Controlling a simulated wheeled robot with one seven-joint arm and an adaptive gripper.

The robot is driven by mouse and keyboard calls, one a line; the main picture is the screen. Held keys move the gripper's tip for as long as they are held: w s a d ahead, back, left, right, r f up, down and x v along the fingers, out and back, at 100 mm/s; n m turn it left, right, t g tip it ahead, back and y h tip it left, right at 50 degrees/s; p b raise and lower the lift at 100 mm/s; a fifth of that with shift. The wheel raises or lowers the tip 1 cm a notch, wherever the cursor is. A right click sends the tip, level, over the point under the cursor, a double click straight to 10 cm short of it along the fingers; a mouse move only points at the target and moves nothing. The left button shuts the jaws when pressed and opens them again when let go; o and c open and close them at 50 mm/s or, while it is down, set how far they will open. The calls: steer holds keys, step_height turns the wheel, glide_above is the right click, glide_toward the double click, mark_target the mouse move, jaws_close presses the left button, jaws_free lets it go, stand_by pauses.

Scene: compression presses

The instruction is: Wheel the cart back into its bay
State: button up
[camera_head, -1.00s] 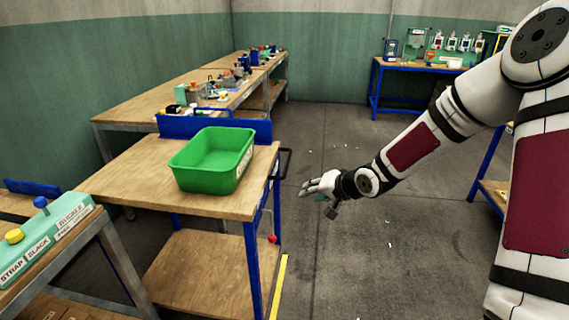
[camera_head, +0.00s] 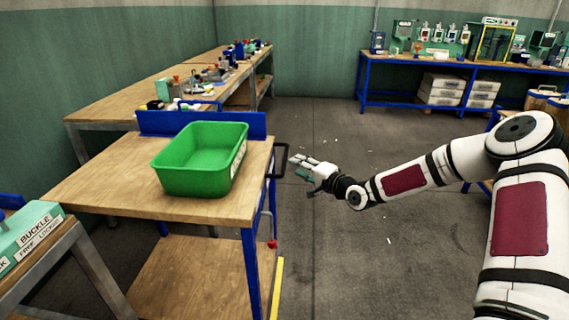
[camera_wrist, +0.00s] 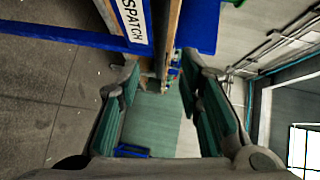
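The cart (camera_head: 105,196) is a blue-framed table on the left with a wooden top and a lower shelf (camera_head: 190,285). A green bin (camera_head: 180,182) sits on its top. A black push handle (camera_head: 282,160) sticks out from its right end, above a red-tipped lever (camera_head: 272,244). My gripper (camera_head: 297,166) is just right of the handle, apparently apart from it. In the wrist view my gripper (camera_wrist: 160,68) has its fingers spread and empty, with a blue bar and a "DISPATCH" label (camera_wrist: 130,18) beyond.
A yellow floor line (camera_head: 279,288) runs beside the cart's right side. Long benches (camera_head: 150,95) with small items stand behind it, and a labelled station (camera_head: 30,240) is at lower left. A back bench (camera_head: 440,63) lines the far wall. The grey floor at centre is clear.

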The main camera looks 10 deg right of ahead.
mark_target(284, 159)
steer(key=b+x, duration=0.1)
steer(key=x, duration=0.7)
steer(key=shift+a, duration=0.1)
jaws_close()
